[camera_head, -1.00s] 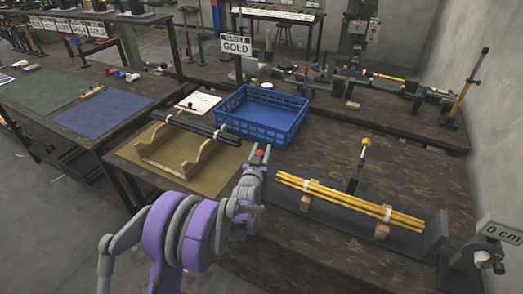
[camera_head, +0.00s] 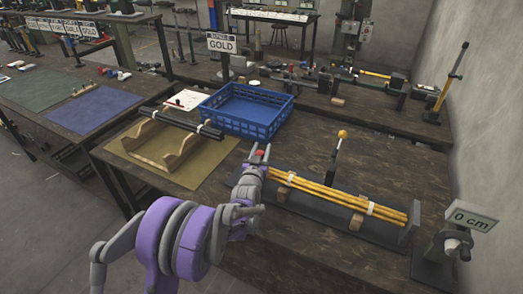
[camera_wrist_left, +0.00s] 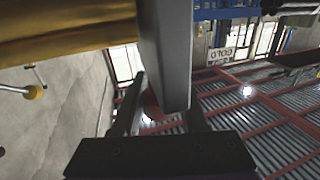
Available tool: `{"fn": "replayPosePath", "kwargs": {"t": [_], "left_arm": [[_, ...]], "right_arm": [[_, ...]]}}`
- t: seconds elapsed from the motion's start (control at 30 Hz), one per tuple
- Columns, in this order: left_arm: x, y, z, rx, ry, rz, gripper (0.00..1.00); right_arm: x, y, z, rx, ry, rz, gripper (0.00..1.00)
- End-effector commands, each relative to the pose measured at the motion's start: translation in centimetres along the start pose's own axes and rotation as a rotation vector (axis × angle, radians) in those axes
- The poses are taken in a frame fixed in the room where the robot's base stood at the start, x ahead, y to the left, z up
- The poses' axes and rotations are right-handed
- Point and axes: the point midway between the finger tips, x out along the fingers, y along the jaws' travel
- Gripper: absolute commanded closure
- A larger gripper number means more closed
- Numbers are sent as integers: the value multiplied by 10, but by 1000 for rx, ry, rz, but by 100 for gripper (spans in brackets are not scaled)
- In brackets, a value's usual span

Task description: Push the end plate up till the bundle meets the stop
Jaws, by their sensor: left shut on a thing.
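The bundle of gold rods (camera_head: 330,193), bound with white ties, lies on two wooden blocks over a dark base; it also shows in the left wrist view (camera_wrist_left: 60,30). The stop, a grey upright plate (camera_head: 411,222), stands at the bundle's right end. The rod ends are at or very close to it; I cannot tell whether they touch. My left gripper (camera_head: 258,153) is at the bundle's left end, shut on the red knob (camera_wrist_left: 152,105) by the grey end plate (camera_wrist_left: 165,50). In the wrist view the plate is against or very near the rods. My right gripper is out of view.
A yellow-knobbed lever (camera_head: 338,150) stands behind the bundle. A "0 cm" sign (camera_head: 470,215) is on a post at right. A blue crate (camera_head: 247,108) and wooden cradle with dark rods (camera_head: 165,145) are at back left.

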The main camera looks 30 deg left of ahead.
Motion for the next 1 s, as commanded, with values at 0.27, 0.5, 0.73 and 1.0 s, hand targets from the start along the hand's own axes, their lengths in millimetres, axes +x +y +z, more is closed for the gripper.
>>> {"fn": "replayPosePath", "kwargs": {"t": [0.27, 0.5, 0.73, 1.0], "left_arm": [[-1, 1, 1, 2, -4, 3, 100], [0, 0, 1, 1, -3, 1, 26], [0, 0, 0, 1, -1, 1, 26], [-22, 0, 0, 1, -1, 1, 26]], "right_arm": [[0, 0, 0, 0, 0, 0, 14], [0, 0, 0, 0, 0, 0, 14], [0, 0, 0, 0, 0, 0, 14], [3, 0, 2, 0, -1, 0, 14]]}}
